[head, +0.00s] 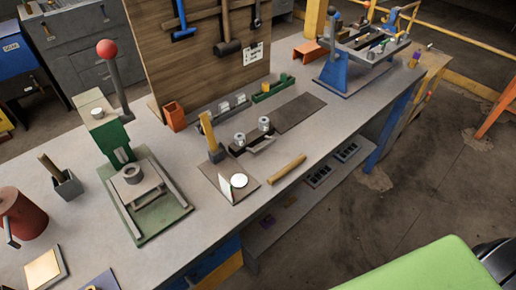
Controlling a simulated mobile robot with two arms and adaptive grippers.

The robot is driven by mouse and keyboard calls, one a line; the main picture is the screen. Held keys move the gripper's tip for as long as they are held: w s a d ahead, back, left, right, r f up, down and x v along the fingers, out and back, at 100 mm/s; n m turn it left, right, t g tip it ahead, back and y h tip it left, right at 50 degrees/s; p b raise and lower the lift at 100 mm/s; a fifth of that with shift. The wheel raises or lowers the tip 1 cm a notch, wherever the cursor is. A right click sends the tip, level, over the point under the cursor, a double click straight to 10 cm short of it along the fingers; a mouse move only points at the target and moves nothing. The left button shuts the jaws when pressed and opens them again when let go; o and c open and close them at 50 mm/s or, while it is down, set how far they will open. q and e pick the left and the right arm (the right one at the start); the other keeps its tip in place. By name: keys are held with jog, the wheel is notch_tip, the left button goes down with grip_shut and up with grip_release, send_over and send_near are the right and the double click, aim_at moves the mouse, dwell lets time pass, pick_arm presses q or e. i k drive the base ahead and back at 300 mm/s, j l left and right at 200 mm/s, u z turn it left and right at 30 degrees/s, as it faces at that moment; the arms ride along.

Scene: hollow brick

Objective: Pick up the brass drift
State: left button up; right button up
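A brass-coloured rod (287,169), which looks like the brass drift, lies on the grey workbench (330,140) along its front edge, right of a small plate with a white round piece. Its whole length shows and nothing covers it. Another yellowish bar (208,130) stands upright in a small dark holder behind that plate. Neither of my grippers shows in the head view, and nothing is touching the rod.
A green arbor press (118,135) with a red-knobbed lever stands left on the bench. Two small metal cylinders (264,124) stand behind the rod. A blue stand (335,72) is at the far right end. The bench right of the rod is mostly clear.

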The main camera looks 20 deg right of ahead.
aim_at(282, 173)
jog(key=i+l+u, duration=0.1)
jog(key=l+u, duration=0.35)
jog(key=l, duration=0.2)
jog(key=l+u, duration=0.4)
jog(key=l, duration=0.25)
jog(key=k+l+u, duration=0.15)
jog(key=l+u, duration=0.3)
jog(key=l, duration=0.15)
